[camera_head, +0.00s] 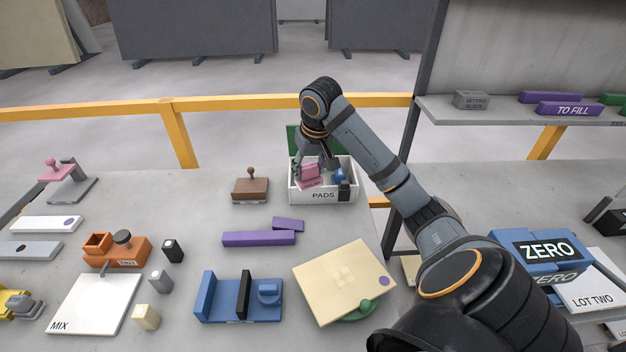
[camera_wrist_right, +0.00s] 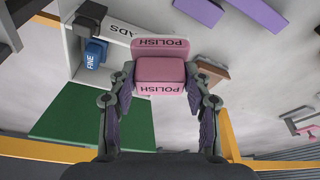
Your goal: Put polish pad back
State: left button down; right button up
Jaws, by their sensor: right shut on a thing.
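The pink polish pad (camera_head: 309,174) is held by my right gripper (camera_head: 314,160) over the left part of the white PADS box (camera_head: 323,196). In the right wrist view the pad (camera_wrist_right: 160,72) sits between the two fingers, with POLISH lettering on it. The box's lettered wall (camera_wrist_right: 122,33) shows behind it, partly hidden by the pad. I cannot tell whether the pad touches the box floor. A blue pad marked FINE (camera_wrist_right: 94,54) and a black pad (camera_wrist_right: 90,17) stand at the box's other end. My left gripper is not in view.
A brown block with a knob (camera_head: 250,188) stands just left of the box. Purple bars (camera_head: 258,238) lie in front of it. A green panel (camera_wrist_right: 95,115) stands behind the box. A cream slab (camera_head: 340,280) and a blue holder (camera_head: 225,302) are nearer me.

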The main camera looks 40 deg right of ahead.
jog(key=w+d+f+p, duration=0.1)
jog(key=w+d+f, duration=0.3)
jog(key=d+f, duration=0.1)
jog(key=w+d+f+p, duration=0.1)
jog(key=w+d+f, duration=0.3)
jog(key=w+d, duration=0.1)
jog(key=shift+w+f+p, duration=0.2)
jog(key=shift+f+p, duration=0.15)
jog(key=shift+f, duration=0.05)
notch_tip(320, 180, down, 2)
jog(key=shift+f+p, duration=0.2)
jog(key=shift+p, duration=0.3)
jog(key=shift+f, duration=0.4)
jog(key=shift+f, duration=0.1)
jog(key=o, duration=1.1)
jog(key=d+b+v, duration=0.1)
jog(key=v, duration=1.1)
jog(key=shift+a, duration=0.45)
